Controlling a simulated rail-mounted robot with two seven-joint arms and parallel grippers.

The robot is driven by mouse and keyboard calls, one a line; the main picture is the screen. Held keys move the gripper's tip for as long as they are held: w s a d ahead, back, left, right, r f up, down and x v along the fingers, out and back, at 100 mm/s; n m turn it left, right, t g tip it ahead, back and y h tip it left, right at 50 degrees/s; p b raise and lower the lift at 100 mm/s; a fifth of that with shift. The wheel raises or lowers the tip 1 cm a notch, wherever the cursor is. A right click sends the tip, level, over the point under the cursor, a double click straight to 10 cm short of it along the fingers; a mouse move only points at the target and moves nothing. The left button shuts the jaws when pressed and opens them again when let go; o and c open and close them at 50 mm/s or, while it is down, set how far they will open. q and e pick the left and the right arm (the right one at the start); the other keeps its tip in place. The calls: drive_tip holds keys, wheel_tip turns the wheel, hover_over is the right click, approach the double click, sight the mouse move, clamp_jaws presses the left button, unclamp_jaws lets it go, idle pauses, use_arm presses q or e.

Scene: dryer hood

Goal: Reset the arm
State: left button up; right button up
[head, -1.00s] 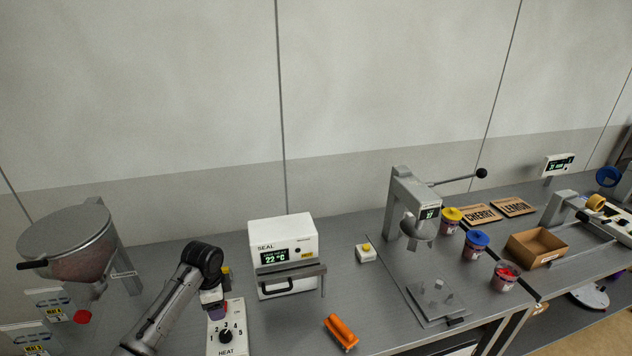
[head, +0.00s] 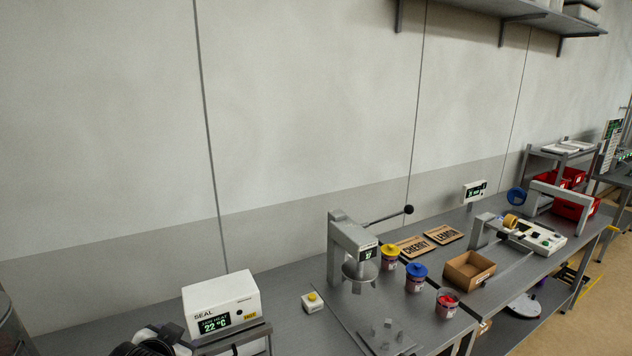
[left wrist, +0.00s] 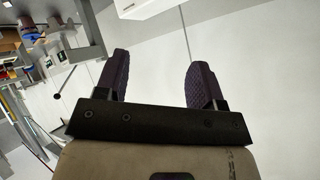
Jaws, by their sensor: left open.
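My left gripper (left wrist: 156,85) shows in the left wrist view with its two dark purple fingers apart and nothing between them. Beyond the fingers is the plain wall. My right gripper is in neither view.
On the bench stand a lever press (head: 352,248), a small box with a yellow button (head: 312,302), jars with yellow (head: 390,252) and blue (head: 416,273) lids, and an open cardboard box (head: 470,270). A wall shelf (head: 490,16) hangs at the upper right.

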use_arm(q)
drive_tip(key=s+d+f+n+g+h, duration=0.1)
drive_tip(key=s+d+f+g, duration=0.1)
drive_tip(key=s+f, duration=0.9)
drive_tip(key=s+d+f+g, duration=0.1)
drive_tip(key=s+f+g, duration=0.2)
drive_tip(key=s+f, duration=0.8)
drive_tip(key=s+d+f+n+g+h, duration=0.15)
drive_tip(key=s+f, duration=0.45)
drive_tip(key=s, duration=1)
wheel_tip(320, 180, up, 15)
drive_tip(key=p, duration=1.5)
drive_tip(key=shift+s+d+g, duration=0.35)
drive_tip(key=shift+m+y, duration=0.25)
